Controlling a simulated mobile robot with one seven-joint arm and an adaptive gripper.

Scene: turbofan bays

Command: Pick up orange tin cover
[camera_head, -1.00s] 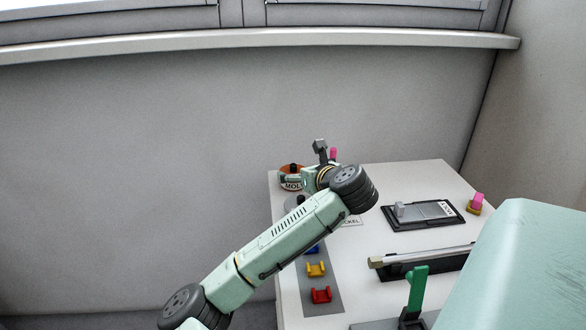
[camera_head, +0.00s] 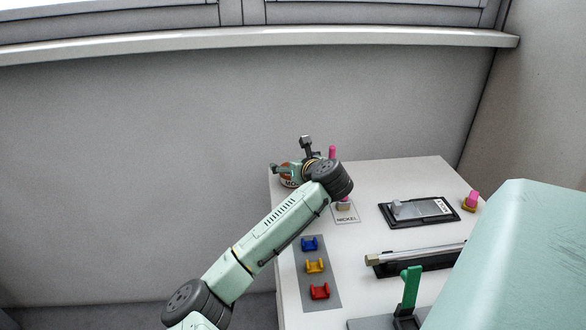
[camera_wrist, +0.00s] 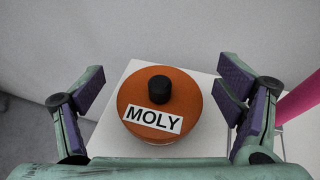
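The orange tin cover (camera_wrist: 185,90) is a round orange lid with a black knob (camera_wrist: 159,90) and a white label reading MOLY. In the wrist view it lies between the spread fingers of my gripper (camera_wrist: 160,95), with a gap to the fingers on each side. My gripper is open and empty. In the head view the tin (camera_head: 287,183) stands at the table's far left corner, mostly hidden behind my gripper (camera_head: 285,168) and wrist.
A pink-handled item (camera_head: 332,152) stands just right of my gripper. The NICKEL card (camera_head: 346,218), a grey mat with blue, yellow and red holders (camera_head: 315,266), and a black tray (camera_head: 389,215) lie on the table. A wall rises behind the table.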

